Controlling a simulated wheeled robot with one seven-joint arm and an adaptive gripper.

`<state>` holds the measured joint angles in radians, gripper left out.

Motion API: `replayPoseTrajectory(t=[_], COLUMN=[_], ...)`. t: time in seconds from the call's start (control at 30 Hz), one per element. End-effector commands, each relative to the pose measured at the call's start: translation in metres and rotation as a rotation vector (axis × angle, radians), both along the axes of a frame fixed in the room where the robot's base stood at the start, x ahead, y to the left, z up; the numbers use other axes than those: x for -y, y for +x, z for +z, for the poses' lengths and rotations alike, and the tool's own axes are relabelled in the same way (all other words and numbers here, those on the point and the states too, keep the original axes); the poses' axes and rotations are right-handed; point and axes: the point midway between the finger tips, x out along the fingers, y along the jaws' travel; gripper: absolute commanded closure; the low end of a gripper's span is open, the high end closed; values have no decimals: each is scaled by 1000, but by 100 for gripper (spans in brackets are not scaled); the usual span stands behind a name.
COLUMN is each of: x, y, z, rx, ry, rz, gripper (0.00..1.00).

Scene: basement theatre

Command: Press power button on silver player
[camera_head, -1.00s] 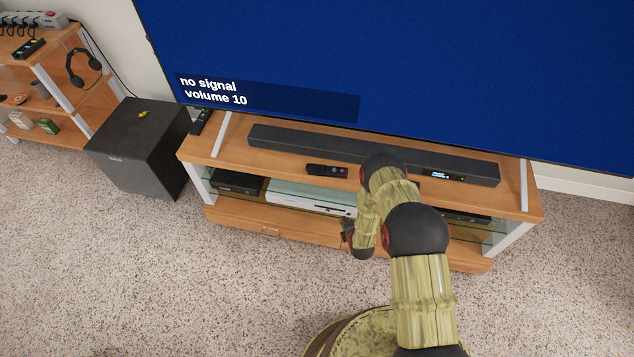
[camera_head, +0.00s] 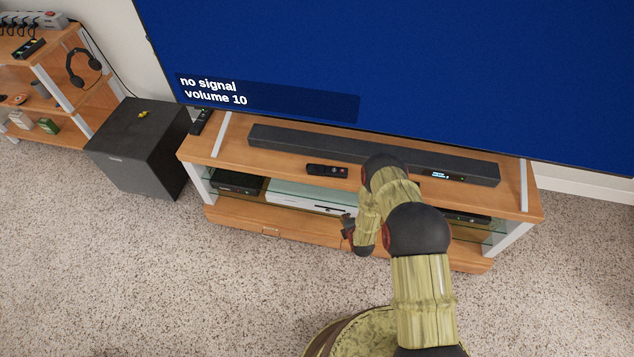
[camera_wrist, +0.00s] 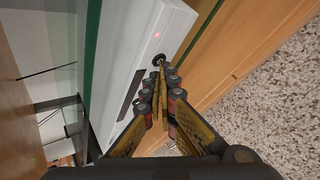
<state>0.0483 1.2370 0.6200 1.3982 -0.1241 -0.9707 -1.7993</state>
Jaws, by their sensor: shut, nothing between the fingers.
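The silver player (camera_head: 300,196) lies on the shelf under the top of the TV stand. In the wrist view its pale front (camera_wrist: 130,85) runs diagonally, with a dark slot, a round dark button (camera_wrist: 158,59) and a small red light (camera_wrist: 157,34). My gripper (camera_wrist: 161,67) is shut and empty, with its tips right at the round button. I cannot tell whether they touch it. In the head view my gripper (camera_head: 347,226) is in front of the player's right end, and my arm hides part of the shelf.
A black box (camera_head: 237,182) sits left of the player. The wooden stand top (camera_head: 270,160) above carries a soundbar (camera_head: 300,141) and a remote (camera_head: 327,170). A wooden drawer front (camera_head: 300,230) lies below the shelf. A subwoofer (camera_head: 140,150) stands left.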

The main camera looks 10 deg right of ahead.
Motion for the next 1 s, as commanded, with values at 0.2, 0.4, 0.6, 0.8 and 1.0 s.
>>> replayPoseTrajectory(t=[0.2,0.4,0.6,0.8,1.0], x=[1,-1,-3,-3,-5], y=[2,-2,-10,-11,-17], z=[0,0,0,0,0], rx=[0,0,-1,0,-2], ry=[0,0,0,0,0], rz=[0,0,0,0,0], gripper=[100,100,100,100,100])
